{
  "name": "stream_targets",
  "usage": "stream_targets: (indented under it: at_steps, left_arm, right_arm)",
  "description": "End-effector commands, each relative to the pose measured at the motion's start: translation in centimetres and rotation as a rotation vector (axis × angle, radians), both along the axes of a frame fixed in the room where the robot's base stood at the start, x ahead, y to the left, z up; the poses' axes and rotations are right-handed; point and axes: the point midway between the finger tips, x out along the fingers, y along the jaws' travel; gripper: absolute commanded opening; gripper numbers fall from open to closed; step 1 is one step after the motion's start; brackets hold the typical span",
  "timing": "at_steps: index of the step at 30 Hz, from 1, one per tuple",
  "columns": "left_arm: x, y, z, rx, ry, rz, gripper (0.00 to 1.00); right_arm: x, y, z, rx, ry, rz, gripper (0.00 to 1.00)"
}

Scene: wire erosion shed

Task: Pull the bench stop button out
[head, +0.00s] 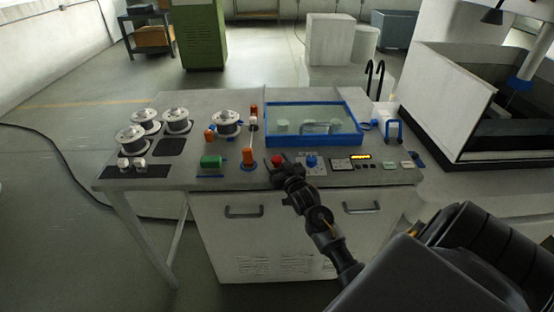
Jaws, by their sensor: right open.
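A red mushroom-shaped button (277,160) sits on the front part of the grey bench (180,185), left of a blue knob (311,161). It looks like the bench stop button. My right gripper (278,168) is at the button, its fingers just in front of it or around its lower part; I cannot tell if they touch it. The gripper is open and its arm comes in from the lower right. The lower part of the button is hidden behind the gripper. My left gripper is not in the head view.
A blue-framed glass-topped box (315,140) stands behind the knob. Several wire spools (178,121) stand at the left. A large machine tank (480,165) stands at the right.

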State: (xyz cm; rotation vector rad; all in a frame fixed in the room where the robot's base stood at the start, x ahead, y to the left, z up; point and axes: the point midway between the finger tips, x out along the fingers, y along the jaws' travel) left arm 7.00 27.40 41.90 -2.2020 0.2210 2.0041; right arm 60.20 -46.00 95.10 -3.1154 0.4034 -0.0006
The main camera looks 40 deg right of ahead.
Motion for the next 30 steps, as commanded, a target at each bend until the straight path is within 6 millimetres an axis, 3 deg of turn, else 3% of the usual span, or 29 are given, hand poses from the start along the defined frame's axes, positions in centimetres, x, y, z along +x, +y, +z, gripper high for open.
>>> stream_targets:
  at_steps: [10,22,30]
  left_arm:
    - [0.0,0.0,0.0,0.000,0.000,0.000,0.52]
    - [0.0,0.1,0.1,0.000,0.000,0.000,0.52]
    - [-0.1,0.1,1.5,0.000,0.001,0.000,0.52]
  right_arm:
    - [0.3,-0.1,0.0,-0.001,-0.001,0.000,0.54]
    - [0.3,-0.1,0.0,0.000,-0.001,0.001,0.01]
    - [0.3,-0.1,1.3,-0.001,-0.001,0.001,0.00]
